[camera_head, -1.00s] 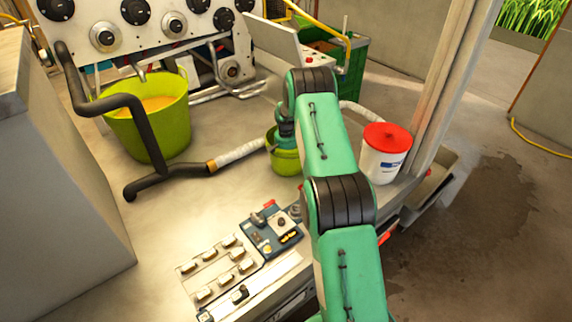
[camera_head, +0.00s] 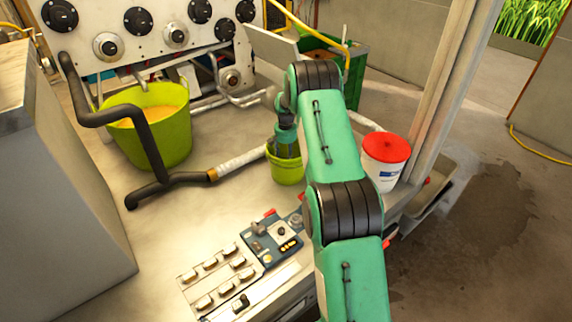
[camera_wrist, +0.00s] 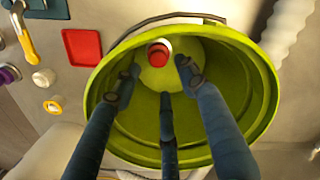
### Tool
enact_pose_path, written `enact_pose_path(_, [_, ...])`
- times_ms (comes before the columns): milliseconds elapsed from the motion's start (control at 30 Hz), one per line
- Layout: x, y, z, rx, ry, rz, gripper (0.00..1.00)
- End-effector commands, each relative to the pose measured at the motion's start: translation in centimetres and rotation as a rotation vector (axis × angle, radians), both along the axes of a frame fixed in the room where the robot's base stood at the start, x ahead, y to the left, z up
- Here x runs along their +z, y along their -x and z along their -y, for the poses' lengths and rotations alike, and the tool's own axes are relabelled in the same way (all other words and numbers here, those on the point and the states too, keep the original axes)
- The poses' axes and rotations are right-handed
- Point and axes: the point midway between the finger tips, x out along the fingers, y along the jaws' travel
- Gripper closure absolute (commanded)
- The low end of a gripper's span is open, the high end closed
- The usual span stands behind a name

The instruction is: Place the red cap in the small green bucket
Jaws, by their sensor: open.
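The small green bucket (camera_head: 286,175) stands on the trailer floor below my wrist. In the wrist view the bucket (camera_wrist: 262,70) is seen from above. The red cap (camera_wrist: 159,54), a small red cylinder with a pale ring, shows inside the bucket against its lighter bottom. I cannot tell whether it rests on the bottom. My gripper (camera_wrist: 165,85) points down into the bucket with its three dark fingers spread open. The cap lies beyond the fingertips, apart from them. In the head view the fingertips and cap are hidden.
A larger green tub (camera_head: 160,140) with orange contents stands left, beside a black pipe (camera_head: 150,140). A white bucket with a red lid (camera_head: 385,160) is to the right. A control panel (camera_head: 276,238) is in front.

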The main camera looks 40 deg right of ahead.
Motion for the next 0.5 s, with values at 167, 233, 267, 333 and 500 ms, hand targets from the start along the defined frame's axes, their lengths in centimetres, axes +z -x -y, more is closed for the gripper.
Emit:
enact_pose_path(167, [1.9, 0.0, 0.0, 0.000, -0.001, -0.001, 0.58])
enact_pose_path(233, [2.2, 0.0, -0.1, 0.000, -0.001, -0.001, 0.58])
enact_pose_path(267, [2.3, 0.0, -0.1, 0.000, -0.001, -0.001, 0.58])
enact_pose_path(333, [2.5, 0.0, -0.1, 0.000, -0.001, -0.001, 0.58])
enact_pose_path(500, [2.5, 0.0, -0.1, 0.000, -0.001, -0.001, 0.58])
